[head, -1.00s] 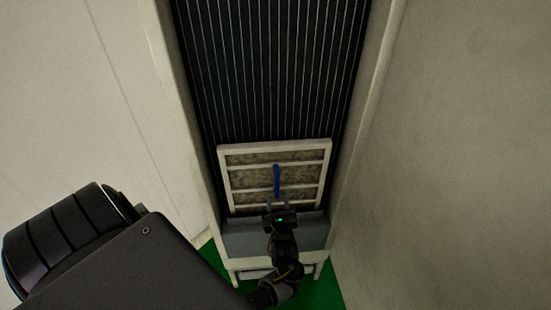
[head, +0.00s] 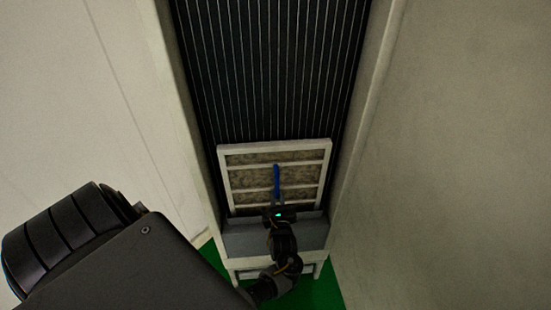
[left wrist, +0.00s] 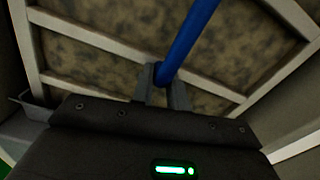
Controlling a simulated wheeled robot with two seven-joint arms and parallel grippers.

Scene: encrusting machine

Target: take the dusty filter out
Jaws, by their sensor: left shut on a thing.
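The dusty filter (head: 252,180) has a white frame with crossbars and mottled grey-brown dirty mesh. It stands upright against the black ribbed panel, its lower edge behind a grey ledge. A blue handle (head: 276,182) runs up the middle of its face. My left gripper (head: 277,206) is at the handle's lower end, its fingers shut on it. In the left wrist view the two fingers pinch the blue handle (left wrist: 188,42) in front of the filter mesh (left wrist: 110,50). The filter's bottom edge is partly hidden by the ledge and my gripper. My right gripper is out of view.
The black ribbed panel (head: 268,70) rises behind the filter in a white frame. The grey ledge (head: 243,240) lies below it. Pale walls stand close on the left (head: 90,90) and right (head: 450,130). Green floor (head: 325,290) shows below.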

